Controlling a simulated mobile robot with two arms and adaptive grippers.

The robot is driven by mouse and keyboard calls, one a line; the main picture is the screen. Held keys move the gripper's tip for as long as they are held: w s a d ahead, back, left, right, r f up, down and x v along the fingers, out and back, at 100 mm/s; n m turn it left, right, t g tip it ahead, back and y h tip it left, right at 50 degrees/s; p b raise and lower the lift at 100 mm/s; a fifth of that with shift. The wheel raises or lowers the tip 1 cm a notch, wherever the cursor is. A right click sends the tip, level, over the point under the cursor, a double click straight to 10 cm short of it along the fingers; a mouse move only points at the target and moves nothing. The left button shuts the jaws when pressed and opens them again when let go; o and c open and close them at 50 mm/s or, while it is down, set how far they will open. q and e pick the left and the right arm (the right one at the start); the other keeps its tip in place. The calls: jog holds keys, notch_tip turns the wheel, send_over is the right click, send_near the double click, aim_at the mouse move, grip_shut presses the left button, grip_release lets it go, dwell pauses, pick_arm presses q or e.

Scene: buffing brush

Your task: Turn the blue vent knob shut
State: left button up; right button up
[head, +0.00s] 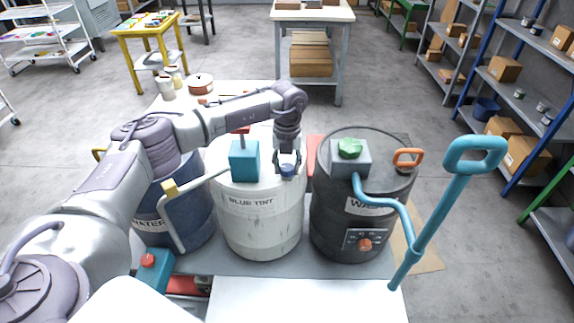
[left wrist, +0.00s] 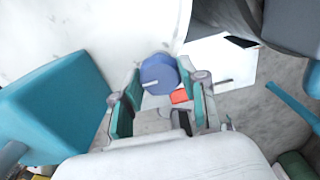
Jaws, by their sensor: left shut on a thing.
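The blue vent knob (head: 288,170) is on the right side of the top of the white drum labelled BLUE TINT (head: 252,222). In the left wrist view the knob (left wrist: 158,72) is a round blue disc with a pale bar mark. My left gripper (head: 288,163) comes down over the knob from above, its teal-padded fingers on either side, shut on it. In the left wrist view the fingers (left wrist: 163,88) flank the knob. The fingers partly hide the knob in the head view. My right gripper is not in view.
A teal box (head: 244,160) sits on the drum top just left of the gripper. A blue water drum (head: 180,222) stands at left, partly behind my arm.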

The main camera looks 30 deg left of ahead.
pick_arm(q)
jog(key=m+b, duration=0.2)
jog(key=m, duration=0.1)
jog(key=shift+f+m, duration=0.1)
jog(key=shift+m, duration=0.2)
jog(key=m+b, duration=0.3)
jog(key=m, duration=0.2)
jog(key=m+b, duration=0.1)
jog(key=m, duration=0.3)
jog(key=shift+m, duration=0.4)
jog(key=m+b, duration=0.1)
jog(key=m, duration=0.3)
jog(key=shift+r+b, duration=0.2)
jog(key=shift+b, duration=0.15)
jog(key=shift+m, duration=0.3)
jog(key=o, duration=1.1)
jog(key=shift+o, duration=0.2)
